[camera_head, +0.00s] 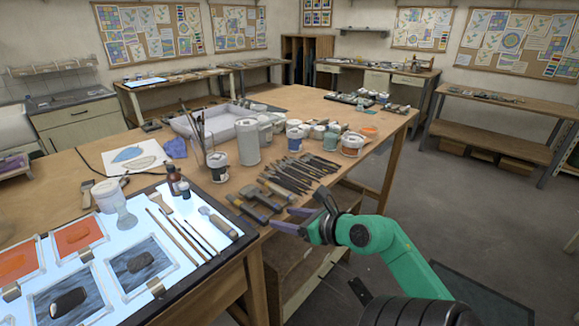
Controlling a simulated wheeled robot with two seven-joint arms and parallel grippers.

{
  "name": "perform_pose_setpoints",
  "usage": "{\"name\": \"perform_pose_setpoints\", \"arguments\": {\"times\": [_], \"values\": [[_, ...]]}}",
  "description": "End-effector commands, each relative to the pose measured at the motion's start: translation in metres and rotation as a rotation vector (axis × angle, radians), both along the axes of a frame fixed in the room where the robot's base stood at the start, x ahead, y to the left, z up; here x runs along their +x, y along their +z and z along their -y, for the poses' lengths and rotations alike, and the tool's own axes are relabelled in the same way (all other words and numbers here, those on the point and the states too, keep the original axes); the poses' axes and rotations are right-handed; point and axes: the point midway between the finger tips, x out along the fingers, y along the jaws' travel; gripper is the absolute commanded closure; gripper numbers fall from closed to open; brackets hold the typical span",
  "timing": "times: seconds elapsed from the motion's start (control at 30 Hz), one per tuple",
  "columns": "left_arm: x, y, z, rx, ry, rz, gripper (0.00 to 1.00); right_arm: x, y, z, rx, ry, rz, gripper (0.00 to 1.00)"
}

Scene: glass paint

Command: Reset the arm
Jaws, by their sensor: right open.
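My right arm (385,240) is green and comes in from the bottom right. My right gripper (296,221) is at the front edge of the wooden table (330,110), close to the row of tools. Its two fingers point left and are apart, with nothing visible between them. My left gripper is not in view.
A lit light panel (190,205) at the lower left holds framed glass pieces, brushes and a scraper. Several tools (290,178) lie beside the gripper. Jars (247,140), brushes in a glass and a white tray stand behind.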

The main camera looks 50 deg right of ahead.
Motion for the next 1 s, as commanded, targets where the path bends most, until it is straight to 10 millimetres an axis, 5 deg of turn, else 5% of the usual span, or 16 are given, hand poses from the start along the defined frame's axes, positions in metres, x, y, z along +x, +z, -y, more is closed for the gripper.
{"name": "perform_pose_setpoints", "arguments": {"times": [0.37, 0.47, 0.6, 0.7, 0.77, 0.83, 0.9, 1.0], "values": [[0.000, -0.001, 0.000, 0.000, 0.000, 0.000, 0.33, -0.006, 0.004, -0.001, 0.003, 0.001, 0.004, 0.38], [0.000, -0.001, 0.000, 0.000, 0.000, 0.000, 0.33, 0.003, 0.021, -0.013, 0.085, 0.001, 0.098, 0.38], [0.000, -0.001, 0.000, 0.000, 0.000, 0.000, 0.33, 0.021, 0.091, -0.031, 0.538, -0.082, 0.477, 0.38], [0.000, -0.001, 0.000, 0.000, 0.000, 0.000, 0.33, 0.017, 0.115, -0.002, 1.043, -0.291, 0.729, 0.38], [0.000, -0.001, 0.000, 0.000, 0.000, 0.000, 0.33, 0.013, 0.097, 0.022, 1.349, -0.483, 0.806, 0.38], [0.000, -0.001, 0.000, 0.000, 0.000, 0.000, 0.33, 0.008, 0.046, 0.036, 1.679, -0.768, 0.811, 0.38], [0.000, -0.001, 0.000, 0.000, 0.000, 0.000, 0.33, 0.003, -0.016, 0.026, 1.919, -1.072, 0.730, 0.38], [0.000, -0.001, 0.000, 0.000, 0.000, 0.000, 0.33, -0.008, -0.084, -0.009, 2.082, -1.416, 0.562, 0.38]]}}
